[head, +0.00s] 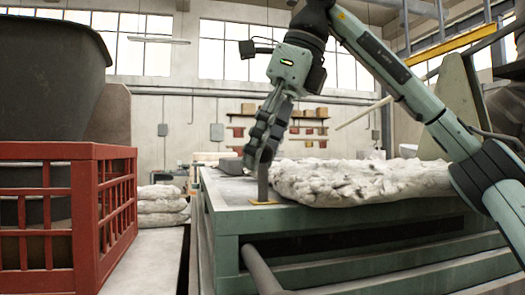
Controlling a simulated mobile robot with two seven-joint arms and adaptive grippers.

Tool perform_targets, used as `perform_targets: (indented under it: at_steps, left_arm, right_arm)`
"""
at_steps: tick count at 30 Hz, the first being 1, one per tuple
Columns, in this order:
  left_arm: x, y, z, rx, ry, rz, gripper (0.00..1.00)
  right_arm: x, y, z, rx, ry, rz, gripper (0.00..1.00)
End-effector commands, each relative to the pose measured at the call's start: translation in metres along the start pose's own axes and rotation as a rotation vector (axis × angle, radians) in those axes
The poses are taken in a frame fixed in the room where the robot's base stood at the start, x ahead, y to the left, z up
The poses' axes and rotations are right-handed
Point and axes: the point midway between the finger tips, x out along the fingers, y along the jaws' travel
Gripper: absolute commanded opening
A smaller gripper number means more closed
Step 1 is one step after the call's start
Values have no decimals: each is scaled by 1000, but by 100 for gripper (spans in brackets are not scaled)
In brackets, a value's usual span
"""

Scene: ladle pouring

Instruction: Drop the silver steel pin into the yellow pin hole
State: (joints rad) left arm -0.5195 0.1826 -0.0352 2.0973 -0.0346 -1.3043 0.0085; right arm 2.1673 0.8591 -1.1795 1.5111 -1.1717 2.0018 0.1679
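The steel pin (263,183) shows as a dark grey upright rod at the near left corner of the green table. Its lower end meets the yellow plate (257,203) of the pin hole; I cannot tell whether the tip is inside the hole or just above it. My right gripper (262,163) points down over the plate, its fingers at the pin's upper part. It looks shut on the pin, whose top is hidden by the fingers. My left gripper is not in view.
A lumpy whitish slab (360,181) lies on the green table (228,212) right of the pin. A grey bar (262,270) runs along the table's near side. A red crate (88,152) with a large dark pot (45,75) stands at left. Stacked sacks (160,208) lie behind.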

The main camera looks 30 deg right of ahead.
Motion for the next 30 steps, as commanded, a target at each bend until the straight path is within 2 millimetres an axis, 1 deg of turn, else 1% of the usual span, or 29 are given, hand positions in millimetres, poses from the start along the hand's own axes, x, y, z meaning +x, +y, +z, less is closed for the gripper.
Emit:
perform_targets:
  at_steps: [7, 11, 27, 30]
  left_arm:
    - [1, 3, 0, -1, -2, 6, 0]
    - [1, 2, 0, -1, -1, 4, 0]
    - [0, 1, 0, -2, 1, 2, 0]
    - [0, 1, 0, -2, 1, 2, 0]
  right_arm:
    - [-1, 0, 0, 0, 0, 0, 51]
    - [-10, 0, 0, 0, -1, -2, 51]
    - [-100, 0, 0, 3, -4, -5, 51]
    - [-108, 0, 0, 2, 1, -2, 51]
